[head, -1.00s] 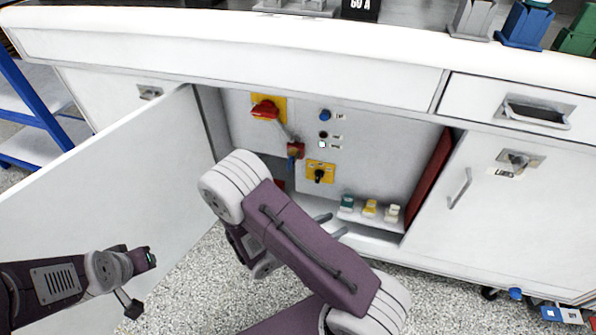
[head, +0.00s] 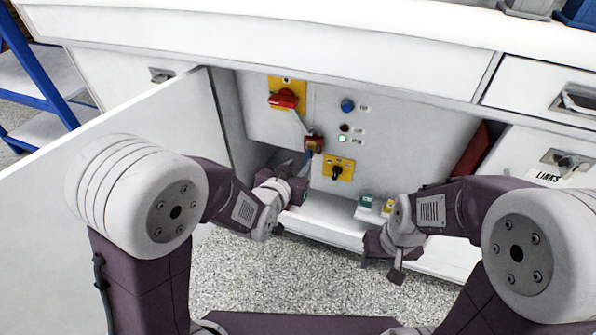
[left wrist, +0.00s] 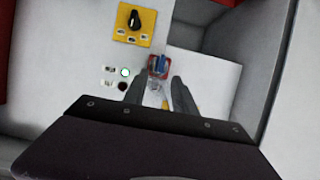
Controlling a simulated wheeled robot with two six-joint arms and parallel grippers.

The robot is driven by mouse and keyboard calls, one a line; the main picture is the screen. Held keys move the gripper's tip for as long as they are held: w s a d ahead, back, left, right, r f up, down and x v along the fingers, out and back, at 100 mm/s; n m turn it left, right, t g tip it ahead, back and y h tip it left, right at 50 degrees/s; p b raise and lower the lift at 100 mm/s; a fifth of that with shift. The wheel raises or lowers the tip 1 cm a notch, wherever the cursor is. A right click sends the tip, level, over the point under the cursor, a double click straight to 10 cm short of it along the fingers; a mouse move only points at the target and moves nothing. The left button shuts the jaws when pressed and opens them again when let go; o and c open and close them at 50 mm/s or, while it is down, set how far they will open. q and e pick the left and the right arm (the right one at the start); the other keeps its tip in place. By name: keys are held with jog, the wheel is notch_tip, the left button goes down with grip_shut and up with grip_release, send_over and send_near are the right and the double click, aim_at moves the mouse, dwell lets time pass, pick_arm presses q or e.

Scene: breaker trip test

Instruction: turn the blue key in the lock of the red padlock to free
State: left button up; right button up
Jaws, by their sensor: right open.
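The small red padlock (head: 313,143) hangs below the red switch handle inside the open cabinet. In the left wrist view the red padlock (left wrist: 150,70) is seen with the blue key (left wrist: 161,62) at its front. In the head view the blue key (head: 309,157) is small and partly covered. My left gripper (head: 297,165) is just below and left of the padlock. In the left wrist view its two fingers stand apart, with the padlock beyond their tips and nothing held. My right gripper (head: 382,262) is open and empty, low in front of the cabinet.
A red switch handle (head: 284,99) is on a yellow plate; a black knob (head: 337,171) is on another. Small teal (head: 366,201) and yellow padlocks sit on the lower shelf, near my right wrist. The open cabinet door (head: 110,125) bounds the left side.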

aim_at(305, 160)
pick_arm(q)
jog(key=b+x, duration=0.1)
jog(key=x, duration=0.1)
jog(key=b+x, duration=0.1)
jog(key=x, duration=0.1)
jog(key=b+x, duration=0.1)
jog(key=x, duration=0.1)
jog(key=shift+w+f, duration=0.25)
jog(key=shift+f, duration=0.15)
jog(key=shift+w+d+b, duration=0.2)
jog(key=shift+w+b, duration=0.1)
jog(key=shift+w, duration=0.2)
grip_shut()
jog(key=shift+d+r+m+y+p, duration=0.15)
jog(key=shift+m+y+p, duration=0.2)
jog(key=shift+p, duration=0.25)
jog(key=shift+m, duration=0.25)
